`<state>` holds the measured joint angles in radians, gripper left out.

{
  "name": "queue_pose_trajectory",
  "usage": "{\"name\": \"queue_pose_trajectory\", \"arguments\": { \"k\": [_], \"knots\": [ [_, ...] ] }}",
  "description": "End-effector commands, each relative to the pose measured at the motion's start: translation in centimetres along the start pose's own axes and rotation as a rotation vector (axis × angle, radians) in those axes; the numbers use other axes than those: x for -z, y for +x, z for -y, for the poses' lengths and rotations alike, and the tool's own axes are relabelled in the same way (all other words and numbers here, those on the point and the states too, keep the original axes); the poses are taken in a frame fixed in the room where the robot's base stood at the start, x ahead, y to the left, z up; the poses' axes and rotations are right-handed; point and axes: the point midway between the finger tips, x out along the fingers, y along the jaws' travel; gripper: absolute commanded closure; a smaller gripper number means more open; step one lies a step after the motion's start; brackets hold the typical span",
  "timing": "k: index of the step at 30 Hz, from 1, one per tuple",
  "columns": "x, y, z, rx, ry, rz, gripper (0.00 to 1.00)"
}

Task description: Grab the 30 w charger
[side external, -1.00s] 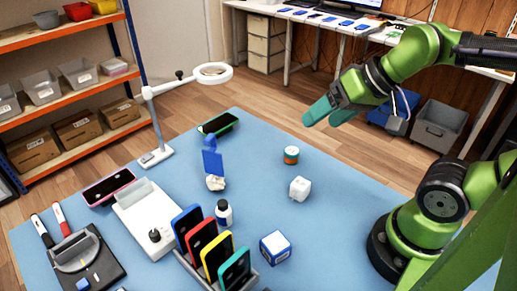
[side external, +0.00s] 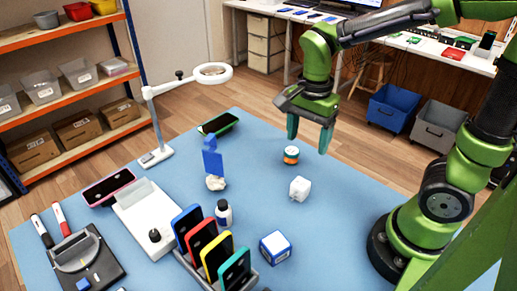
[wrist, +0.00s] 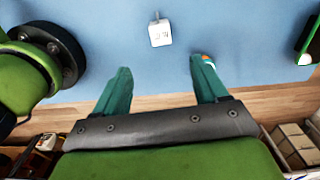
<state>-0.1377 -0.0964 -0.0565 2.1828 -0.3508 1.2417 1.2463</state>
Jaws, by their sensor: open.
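The charger, a small white block with prongs (side external: 300,188), lies on the blue mat. In the wrist view the charger (wrist: 160,33) shows near the top middle, prongs toward the top edge, with small dark print too small to read. My gripper (side external: 309,143) has teal fingers, spread apart and empty, pointing down above the mat's far right edge. In the wrist view the gripper (wrist: 160,75) is open, with the charger ahead of and between the fingertip lines, apart from both.
An orange-and-teal round tin (side external: 291,155) stands close to the charger, near one finger in the wrist view. A blue-and-white box (side external: 275,247), a small bottle (side external: 223,213) and a rack of coloured phones (side external: 211,246) stand nearer the front. The mat (side external: 335,215) right of the charger is clear.

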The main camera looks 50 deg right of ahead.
Motion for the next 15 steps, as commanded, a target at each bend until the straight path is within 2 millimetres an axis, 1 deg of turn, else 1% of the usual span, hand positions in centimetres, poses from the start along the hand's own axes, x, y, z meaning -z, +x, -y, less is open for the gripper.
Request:
{"name": "queue_pose_trajectory", "arguments": {
  "k": [1,3,9,12,15],
  "knots": [
    [0.0,1.1,-0.2,-0.008,-0.001,-0.001,0.28],
    [0.0,2.8,-0.2,-0.009,-0.002,0.0,0.28],
    [0.0,7.0,-0.2,-0.008,-0.002,0.0,0.28],
    [0.0,8.7,-0.1,-0.005,-0.003,0.0,0.28],
    [0.0,9.6,-0.1,-0.003,-0.002,0.001,0.28]
  ]
}}
